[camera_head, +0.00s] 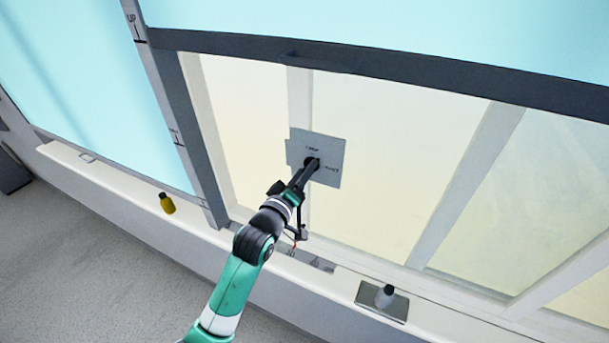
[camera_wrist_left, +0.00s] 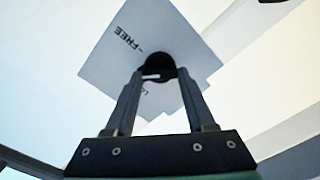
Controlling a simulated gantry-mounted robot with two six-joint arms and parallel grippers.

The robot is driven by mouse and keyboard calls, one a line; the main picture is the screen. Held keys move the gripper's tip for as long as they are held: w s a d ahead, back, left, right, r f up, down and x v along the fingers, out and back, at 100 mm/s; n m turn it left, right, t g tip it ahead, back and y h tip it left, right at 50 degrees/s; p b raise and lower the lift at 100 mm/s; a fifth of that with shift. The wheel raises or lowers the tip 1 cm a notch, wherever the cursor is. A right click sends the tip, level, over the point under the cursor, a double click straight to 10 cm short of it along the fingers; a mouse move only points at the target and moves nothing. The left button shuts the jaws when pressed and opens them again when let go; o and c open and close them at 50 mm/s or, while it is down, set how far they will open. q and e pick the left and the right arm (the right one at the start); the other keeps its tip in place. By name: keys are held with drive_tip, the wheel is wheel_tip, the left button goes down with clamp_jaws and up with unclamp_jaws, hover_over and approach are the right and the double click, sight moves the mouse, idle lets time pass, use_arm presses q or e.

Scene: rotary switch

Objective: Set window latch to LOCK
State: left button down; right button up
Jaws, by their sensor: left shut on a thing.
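The window latch is a dark round knob (camera_wrist_left: 156,66) on a grey plate (camera_head: 330,150) fixed to the window. In the left wrist view the plate (camera_wrist_left: 115,62) carries the word FREE at its upper left. Another label below the knob is partly hidden by a finger; only its start shows. My left gripper (camera_head: 311,165) reaches the plate from below, and its fingers (camera_wrist_left: 155,75) are shut on the knob. The knob's pointer direction is hard to tell. My right gripper is not in view.
A dark rail (camera_head: 420,70) crosses above the plate. A yellow bottle (camera_head: 167,203) stands on the white sill at the left. A small bottle (camera_head: 385,296) stands on a grey tray (camera_head: 366,294) at the right. The space around the plate is clear.

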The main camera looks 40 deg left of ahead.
use_arm(q)
drive_tip(key=shift+f+n+b, duration=0.1)
drive_tip(key=shift+n+b, duration=0.85)
drive_tip(key=shift+n, duration=3.05)
drive_tip(key=shift+c, duration=1.2)
unclamp_jaws()
drive_tip(key=shift+s, duration=0.1)
drive_tip(key=v, duration=1.1)
drive_tip(key=shift+s, duration=0.2)
